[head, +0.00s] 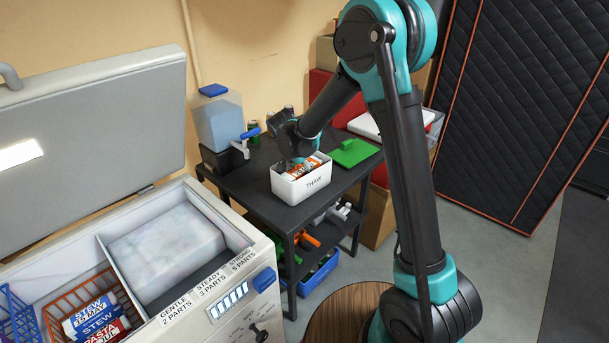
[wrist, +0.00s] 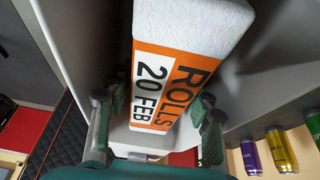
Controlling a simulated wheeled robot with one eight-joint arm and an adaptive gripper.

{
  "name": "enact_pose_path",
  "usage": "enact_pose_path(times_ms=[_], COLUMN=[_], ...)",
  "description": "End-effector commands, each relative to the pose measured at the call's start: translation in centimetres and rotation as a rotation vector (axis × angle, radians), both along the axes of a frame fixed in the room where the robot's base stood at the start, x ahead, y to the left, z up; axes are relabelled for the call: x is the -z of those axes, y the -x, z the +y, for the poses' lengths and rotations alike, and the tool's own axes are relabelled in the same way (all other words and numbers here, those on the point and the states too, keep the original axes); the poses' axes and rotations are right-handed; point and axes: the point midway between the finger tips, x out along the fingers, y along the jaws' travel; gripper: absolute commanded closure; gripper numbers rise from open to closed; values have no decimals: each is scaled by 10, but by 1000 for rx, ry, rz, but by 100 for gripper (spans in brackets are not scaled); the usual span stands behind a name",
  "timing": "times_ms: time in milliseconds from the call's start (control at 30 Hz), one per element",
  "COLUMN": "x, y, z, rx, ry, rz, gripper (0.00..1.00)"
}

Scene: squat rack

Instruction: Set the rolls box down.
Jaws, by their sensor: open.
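The rolls box (wrist: 172,85), orange and white with a "ROLLS 20 FEB" label, is in the white THAW tub (head: 305,187). Its orange top (head: 305,168) shows above the tub's rim in the head view. The tub stands on a dark table. My gripper (head: 292,152) is at the tub's back left, low over the box. In the wrist view my gripper (wrist: 158,108) is open, one finger at each side of the box's near end. The box's underside is hidden.
An open chest freezer (head: 215,272) is at front left, with a wire basket (head: 80,300) of boxes. Several cans (wrist: 282,150) show at lower right.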

Motion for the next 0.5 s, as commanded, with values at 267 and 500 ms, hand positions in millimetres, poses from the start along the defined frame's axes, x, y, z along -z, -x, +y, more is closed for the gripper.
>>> enact_pose_path(times_ms=[267, 500], x=[-48, -88], y=[17, 29], z=[12, 23], rx=[-2, -2], ry=[0, 0], rz=[0, 0], gripper=[49, 49])
